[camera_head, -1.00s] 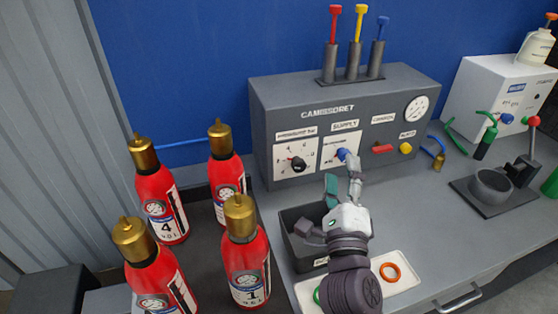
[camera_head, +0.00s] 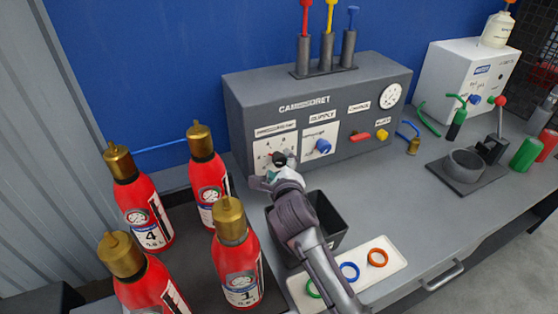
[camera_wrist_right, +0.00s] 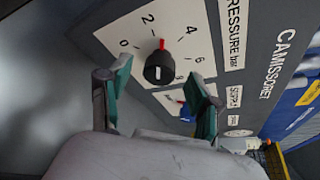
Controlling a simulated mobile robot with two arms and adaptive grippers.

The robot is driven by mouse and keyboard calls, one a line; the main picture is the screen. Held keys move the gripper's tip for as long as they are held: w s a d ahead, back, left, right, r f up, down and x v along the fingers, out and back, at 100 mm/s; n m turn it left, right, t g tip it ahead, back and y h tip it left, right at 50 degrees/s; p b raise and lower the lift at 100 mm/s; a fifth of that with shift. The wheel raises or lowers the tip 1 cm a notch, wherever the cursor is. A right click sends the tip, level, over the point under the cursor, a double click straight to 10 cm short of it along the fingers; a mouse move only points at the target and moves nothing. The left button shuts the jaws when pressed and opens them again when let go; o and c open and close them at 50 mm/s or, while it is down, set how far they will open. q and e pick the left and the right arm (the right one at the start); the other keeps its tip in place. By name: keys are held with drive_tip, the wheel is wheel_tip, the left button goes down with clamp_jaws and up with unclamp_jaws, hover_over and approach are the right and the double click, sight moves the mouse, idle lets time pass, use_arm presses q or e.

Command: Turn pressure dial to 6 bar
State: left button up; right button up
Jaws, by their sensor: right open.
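The pressure dial, a black knob with a red pointer on a white scale plate, is at the left of the grey panel in the head view (camera_head: 279,158). In the right wrist view the dial knob (camera_wrist_right: 159,70) has its red pointer between the 2 and 4 marks, nearer 2. My right gripper (camera_head: 270,178) is in front of the dial and partly covers the plate. Its green-padded fingers are open (camera_wrist_right: 160,98), one to each side of the knob in the picture, with nothing between them; contact does not show. My left gripper is out of view.
The blue supply knob (camera_head: 323,146) sits right of the dial. A dark open bin (camera_head: 335,222) and a white tray (camera_head: 393,266) with colored rings lie below the panel. Red extinguishers (camera_head: 237,262) stand at the left. Counter is clear right of the tray.

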drive_tip(key=shift+x, duration=1.25)
drive_tip(key=c, duration=1.1)
